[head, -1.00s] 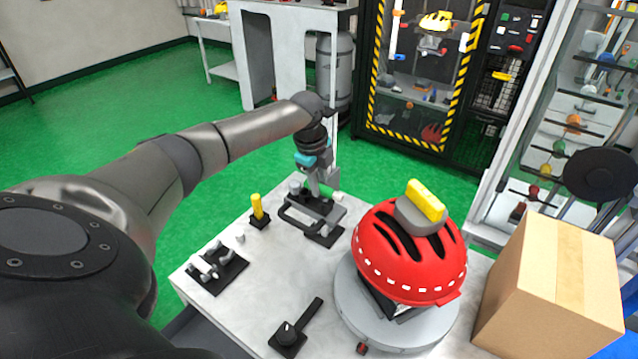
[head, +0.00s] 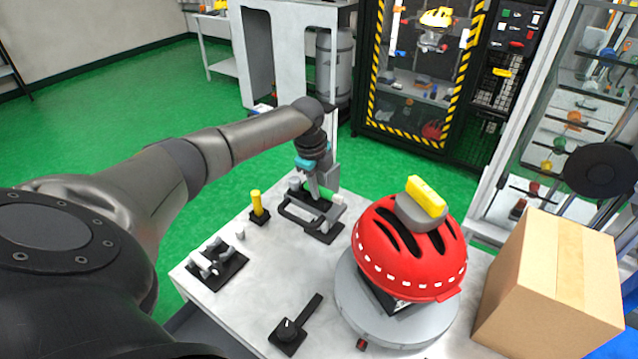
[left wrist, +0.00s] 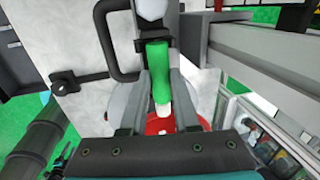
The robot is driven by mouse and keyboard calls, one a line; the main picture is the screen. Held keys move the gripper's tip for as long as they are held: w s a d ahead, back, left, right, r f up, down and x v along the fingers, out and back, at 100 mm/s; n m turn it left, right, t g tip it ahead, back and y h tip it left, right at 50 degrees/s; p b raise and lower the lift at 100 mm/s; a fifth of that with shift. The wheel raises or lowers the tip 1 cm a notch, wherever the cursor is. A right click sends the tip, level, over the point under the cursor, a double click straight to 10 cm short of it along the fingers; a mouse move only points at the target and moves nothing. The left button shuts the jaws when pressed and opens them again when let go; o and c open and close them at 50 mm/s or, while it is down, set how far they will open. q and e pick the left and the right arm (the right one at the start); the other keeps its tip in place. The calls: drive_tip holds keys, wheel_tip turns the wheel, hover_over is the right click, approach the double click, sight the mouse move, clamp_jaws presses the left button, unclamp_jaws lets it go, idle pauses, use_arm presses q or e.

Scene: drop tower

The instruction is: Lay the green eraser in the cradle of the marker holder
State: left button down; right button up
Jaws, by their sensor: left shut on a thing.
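My left gripper (head: 316,192) is at the back edge of the white table, low over a grey and black fixture with a black bar handle (head: 298,218). In the left wrist view its fingers (left wrist: 159,80) are shut on the green eraser (left wrist: 158,62), which has a white end. A yellow upright piece (head: 257,203) in a small black base stands left of the fixture. I cannot tell for sure which fixture is the marker holder, or whether the eraser touches it. My right gripper is not in view.
A red helmet (head: 385,262) with a yellow-topped grey block sits on a round turntable (head: 375,325). A cardboard box (head: 550,270) stands at the right. A black-based fixture (head: 215,267) and a black handled piece (head: 290,335) lie on the table (head: 255,290), with free room between.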

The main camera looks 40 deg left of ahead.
use_arm(q)
drive_tip(key=c, duration=0.6)
unclamp_jaws()
drive_tip(key=shift+w+p+v, duration=0.25)
drive_tip(key=shift+p+v, duration=0.9)
drive_tip(key=shift+p, duration=0.1)
drive_tip(key=shift+w+p+v, duration=0.25)
drive_tip(key=shift+p+v, duration=0.9)
drive_tip(key=shift+p, duration=0.1)
drive_tip(key=shift+w+p+v, duration=0.2)
drive_tip(key=shift+p+v, duration=0.95)
drive_tip(key=shift+p, duration=0.1)
drive_tip(key=shift+r, duration=0.15)
